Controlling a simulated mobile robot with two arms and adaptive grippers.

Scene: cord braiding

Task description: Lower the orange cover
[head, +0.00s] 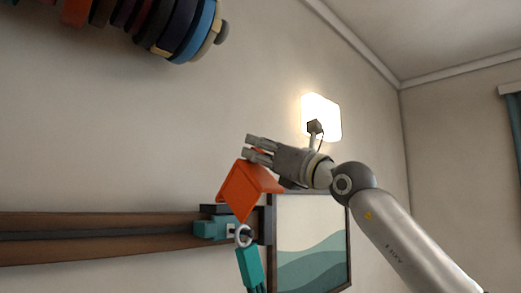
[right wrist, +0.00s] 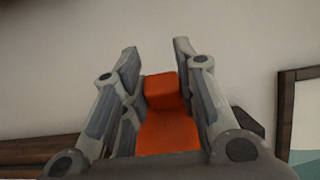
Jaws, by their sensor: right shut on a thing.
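The orange cover (head: 248,190) is tilted up above a teal block (head: 212,229) on the wall rail. My right gripper (head: 252,147) reaches in from the right at the cover's upper edge. In the right wrist view the cover (right wrist: 168,135) lies between the two fingers of my right gripper (right wrist: 157,55), and the gripper is shut on it. The cover's lower edge is close to the teal block; whether they touch is hard to tell. My left gripper is not in view.
A brown wooden rail (head: 100,240) runs along the wall to the left. A white ring (head: 243,236) with a teal tag (head: 249,268) hangs below the block. A framed picture (head: 310,245) and a lit wall lamp (head: 320,115) are close to my right arm. Coloured discs (head: 180,30) are at upper left.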

